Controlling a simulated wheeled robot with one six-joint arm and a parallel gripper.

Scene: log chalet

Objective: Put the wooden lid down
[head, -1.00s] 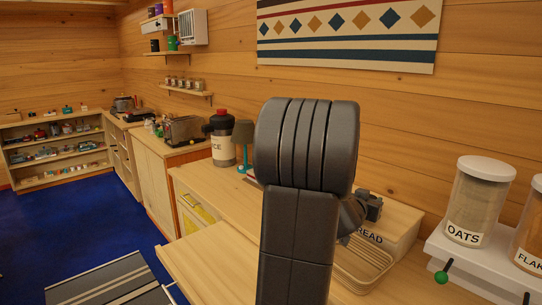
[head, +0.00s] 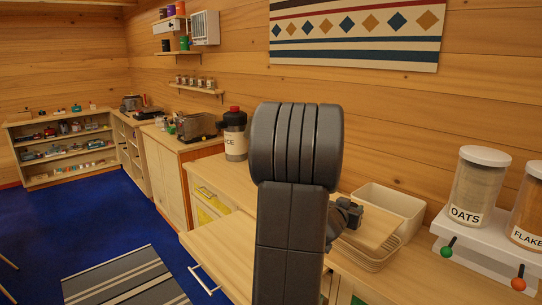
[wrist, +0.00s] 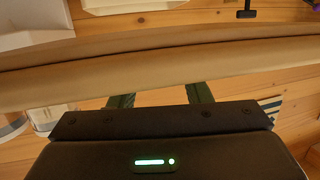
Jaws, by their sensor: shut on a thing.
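My gripper (head: 350,214) is mostly behind my own arm in the head view. It is shut on the wooden lid (head: 372,228), a thin pale board held tilted in front of the open bread box (head: 405,203). In the wrist view the lid (wrist: 230,65) crosses the whole picture as a tan band, with the fingertips of my gripper (wrist: 160,93) at its near edge. The box is cream coloured and uncovered, and the lid hides its front.
A slatted tray (head: 372,258) lies on the counter below the lid. A white dispenser stand (head: 475,243) with OATS (head: 475,190) and FLAKES (head: 528,215) jars stands at right. Bare counter (head: 225,185) shows left of my arm. An open drawer (head: 225,255) juts out below.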

